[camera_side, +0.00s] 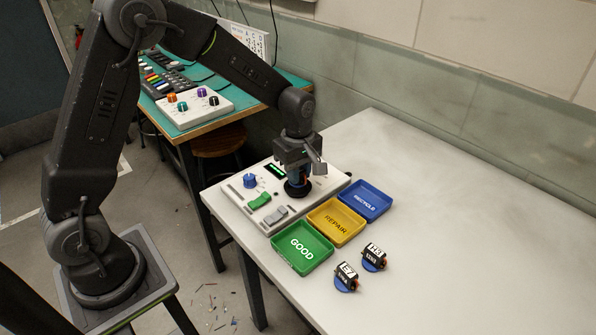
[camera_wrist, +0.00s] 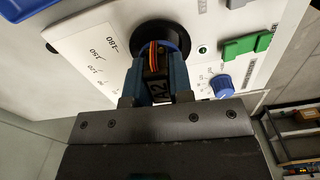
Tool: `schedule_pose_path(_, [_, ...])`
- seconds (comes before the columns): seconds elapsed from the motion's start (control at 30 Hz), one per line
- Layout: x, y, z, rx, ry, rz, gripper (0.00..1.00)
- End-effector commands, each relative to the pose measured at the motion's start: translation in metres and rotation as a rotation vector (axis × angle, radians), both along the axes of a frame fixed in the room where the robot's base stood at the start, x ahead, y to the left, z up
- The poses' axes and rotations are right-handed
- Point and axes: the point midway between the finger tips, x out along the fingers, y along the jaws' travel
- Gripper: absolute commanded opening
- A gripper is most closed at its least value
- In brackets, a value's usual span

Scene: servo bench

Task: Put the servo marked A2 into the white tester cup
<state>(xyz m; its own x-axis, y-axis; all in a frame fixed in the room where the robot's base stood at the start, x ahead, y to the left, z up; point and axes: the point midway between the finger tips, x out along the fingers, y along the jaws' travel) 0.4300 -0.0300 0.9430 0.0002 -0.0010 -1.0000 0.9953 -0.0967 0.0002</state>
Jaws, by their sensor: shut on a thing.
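My gripper (camera_side: 297,172) is over the white tester (camera_side: 318,188), at its round black cup (camera_side: 295,191). In the wrist view my gripper (camera_wrist: 160,72) has its two blue fingers shut on the servo marked A2 (camera_wrist: 158,92). The servo is dark, with orange, red and brown wires. It is lined up with the black cup (camera_wrist: 141,57), and a blue ring shows just inside the cup's edge. Whether the servo rests on the cup's floor or hangs above it, I cannot tell. In the side view the gripper hides most of the servo.
Green GOOD (camera_side: 302,265), yellow REPAIR (camera_side: 349,223) and blue RECYCLE (camera_side: 379,198) trays stand beside the tester. Two other servos sit on blue bases, one nearer (camera_side: 346,284) and one farther (camera_side: 374,262). The tester carries a blue knob (camera_side: 250,181) and green switch (camera_side: 260,201). The table's right is clear.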

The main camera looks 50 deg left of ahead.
Motion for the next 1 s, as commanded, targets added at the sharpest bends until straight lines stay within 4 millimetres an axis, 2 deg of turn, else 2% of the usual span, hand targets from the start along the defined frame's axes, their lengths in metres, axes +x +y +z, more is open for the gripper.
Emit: schedule_pose_path(1.0, [-0.0003, 0.0, -0.0093, 0.0, 0.001, 0.0, 0.0])
